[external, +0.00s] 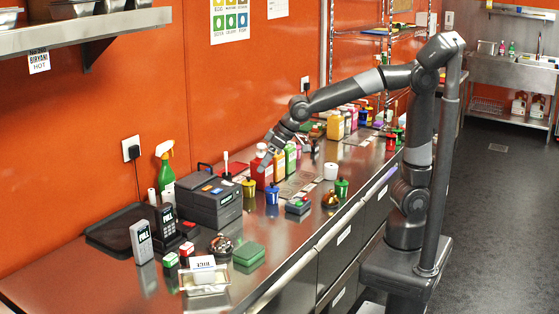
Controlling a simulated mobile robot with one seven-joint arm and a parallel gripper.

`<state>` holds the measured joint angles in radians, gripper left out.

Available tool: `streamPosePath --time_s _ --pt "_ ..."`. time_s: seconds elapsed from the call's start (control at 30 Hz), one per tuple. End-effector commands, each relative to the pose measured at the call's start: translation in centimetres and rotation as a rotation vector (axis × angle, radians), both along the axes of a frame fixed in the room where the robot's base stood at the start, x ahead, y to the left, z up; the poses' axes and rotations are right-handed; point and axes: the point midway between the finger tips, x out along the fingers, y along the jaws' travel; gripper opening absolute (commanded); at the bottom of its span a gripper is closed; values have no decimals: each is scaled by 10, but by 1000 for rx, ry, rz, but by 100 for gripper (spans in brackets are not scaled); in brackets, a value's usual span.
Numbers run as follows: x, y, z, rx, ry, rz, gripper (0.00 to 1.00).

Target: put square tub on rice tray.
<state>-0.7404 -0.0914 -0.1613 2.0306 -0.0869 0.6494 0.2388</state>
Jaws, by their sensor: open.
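The rice tray (207,287) is a shallow metal tray near the front end of the steel counter, with a white card reading RICE standing at it. A flat green square box (249,253), which looks like the square tub, rests on the counter just right of and behind the tray, apart from it. My gripper (265,163) is over the counter, farther back, close to a red bottle (262,172); whether they touch I cannot tell. It is open, and nothing shows held in it. Its fingers are small and partly lost against the bottles.
A dark printer-like machine (208,198), a card terminal (141,242) and a round dark item (221,246) stand around the tray. A green spray bottle (166,172) is by the wall. Several bottles and jars line the counter behind. Some bare counter (290,240) lies right of the green box.

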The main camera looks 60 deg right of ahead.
Motion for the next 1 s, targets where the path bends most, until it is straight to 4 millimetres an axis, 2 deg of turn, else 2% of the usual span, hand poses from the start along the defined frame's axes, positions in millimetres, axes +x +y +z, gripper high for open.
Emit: streamPosePath --time_s 0.03,0.2,0.4,0.5,0.7,0.83,1.0 --pt "-6 -32 7 5 1 -41 87" --pt "-41 -120 14 -4 16 -142 87" --pt "-100 -200 8 -26 29 -261 87" --pt "-130 -227 1 -40 34 -315 87" --pt "-172 -256 -14 -64 43 -387 87" --pt "-182 -261 -18 -71 47 -406 87" --pt "-183 -262 -19 -72 48 -407 87"
